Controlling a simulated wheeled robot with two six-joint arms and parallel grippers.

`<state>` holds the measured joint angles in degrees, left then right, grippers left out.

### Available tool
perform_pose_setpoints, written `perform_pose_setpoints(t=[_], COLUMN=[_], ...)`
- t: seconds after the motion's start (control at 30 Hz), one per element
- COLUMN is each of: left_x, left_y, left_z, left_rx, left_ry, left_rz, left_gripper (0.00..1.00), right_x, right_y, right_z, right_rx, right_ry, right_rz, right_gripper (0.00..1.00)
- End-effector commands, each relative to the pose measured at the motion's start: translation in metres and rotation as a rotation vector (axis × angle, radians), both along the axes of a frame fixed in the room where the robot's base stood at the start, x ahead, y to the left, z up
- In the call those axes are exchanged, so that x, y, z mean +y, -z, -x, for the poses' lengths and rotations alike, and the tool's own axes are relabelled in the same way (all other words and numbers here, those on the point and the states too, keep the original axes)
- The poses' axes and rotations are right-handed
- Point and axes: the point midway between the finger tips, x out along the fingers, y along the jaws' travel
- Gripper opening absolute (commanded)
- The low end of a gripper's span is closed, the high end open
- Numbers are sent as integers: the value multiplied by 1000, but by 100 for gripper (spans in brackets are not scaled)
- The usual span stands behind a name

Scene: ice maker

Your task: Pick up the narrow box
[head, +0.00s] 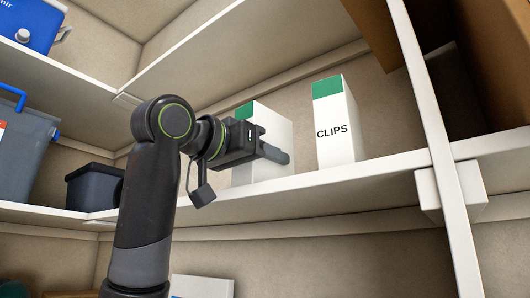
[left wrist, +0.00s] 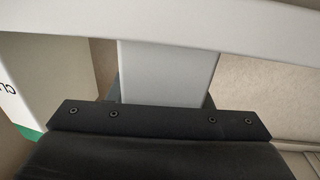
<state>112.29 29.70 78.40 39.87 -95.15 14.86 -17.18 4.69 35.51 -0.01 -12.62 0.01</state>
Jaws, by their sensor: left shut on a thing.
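The narrow box (head: 275,122) is white with a green top corner and stands upright on the white shelf in the head view. My left gripper (head: 275,153) reaches in from the left and is shut on this box, covering part of its front. In the left wrist view a plain pale face of the box (left wrist: 168,72) shows between the dark fingers, partly hidden by the gripper body. My right gripper is not in view.
A white box marked CLIPS (head: 334,132) stands just right of the narrow box, with a gap between. A white shelf post (head: 432,130) rises further right. A dark bin (head: 94,188) and grey container (head: 22,155) sit left.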

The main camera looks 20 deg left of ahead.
Motion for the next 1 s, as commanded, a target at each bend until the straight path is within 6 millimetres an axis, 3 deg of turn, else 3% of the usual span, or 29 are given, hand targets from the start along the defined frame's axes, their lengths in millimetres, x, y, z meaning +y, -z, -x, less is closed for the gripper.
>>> perform_pose_setpoints(t=[0.47,1.0], left_x=[0,0], left_y=[-11,-81], left_z=[1,1], left_rx=[-2,1], left_ry=[1,1], left_rz=[1,2], left_gripper=[19,19], right_x=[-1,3], right_y=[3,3], right_z=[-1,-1], right_rx=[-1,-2], right_ry=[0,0], right_rz=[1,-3], right_gripper=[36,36])
